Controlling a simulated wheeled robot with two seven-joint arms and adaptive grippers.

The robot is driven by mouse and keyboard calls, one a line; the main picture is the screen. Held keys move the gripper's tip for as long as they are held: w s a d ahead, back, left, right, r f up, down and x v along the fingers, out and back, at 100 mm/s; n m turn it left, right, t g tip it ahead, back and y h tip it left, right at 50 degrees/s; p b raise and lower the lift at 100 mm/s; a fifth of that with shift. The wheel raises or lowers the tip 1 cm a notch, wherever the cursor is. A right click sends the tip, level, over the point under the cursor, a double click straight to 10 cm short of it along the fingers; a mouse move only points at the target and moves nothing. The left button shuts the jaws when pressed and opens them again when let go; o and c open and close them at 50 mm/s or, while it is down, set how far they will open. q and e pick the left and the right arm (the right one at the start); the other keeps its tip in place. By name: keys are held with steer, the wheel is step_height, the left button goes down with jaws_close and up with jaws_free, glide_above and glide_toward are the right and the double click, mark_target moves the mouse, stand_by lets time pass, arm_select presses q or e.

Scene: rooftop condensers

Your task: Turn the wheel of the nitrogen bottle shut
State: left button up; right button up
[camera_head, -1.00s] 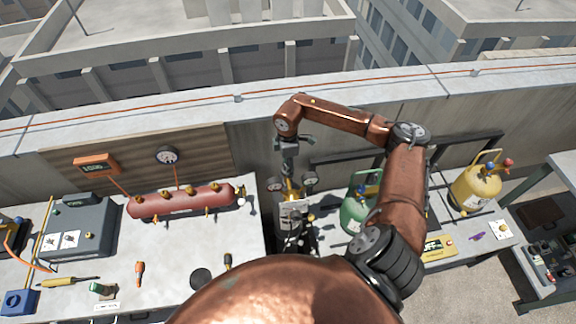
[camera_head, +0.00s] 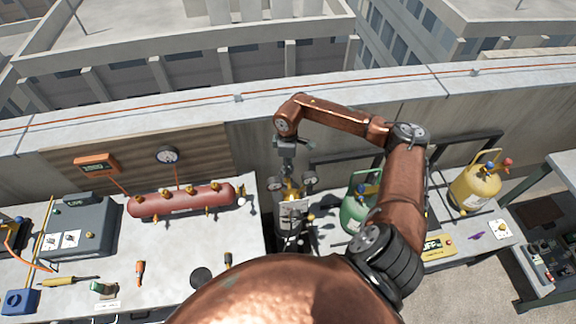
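The nitrogen bottle (camera_head: 290,222) stands upright in the gap between the two benches, a dark cylinder with a pale tag at its top. Its brassy valve top (camera_head: 291,188) sits between two round gauges (camera_head: 274,184) (camera_head: 309,179). The wheel itself is too small and too covered to make out. My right gripper (camera_head: 288,172) points down from the copper arm that arches in from the right. It is right above or at the valve top; I cannot tell whether it touches, or whether its fingers are open or shut. My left gripper is out of view.
A red horizontal tank (camera_head: 181,201) with brass valves lies on the left bench (camera_head: 185,245), among small tools. A green bottle (camera_head: 355,213) stands close to the right, partly behind my arm. A yellow bottle (camera_head: 476,188) stands farther right. The parapet runs behind.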

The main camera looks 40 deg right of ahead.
steer(key=shift+d, duration=0.1)
steer(key=o, duration=1.1)
steer(key=shift+o, duration=0.3)
step_height(320, 180, up, 12)
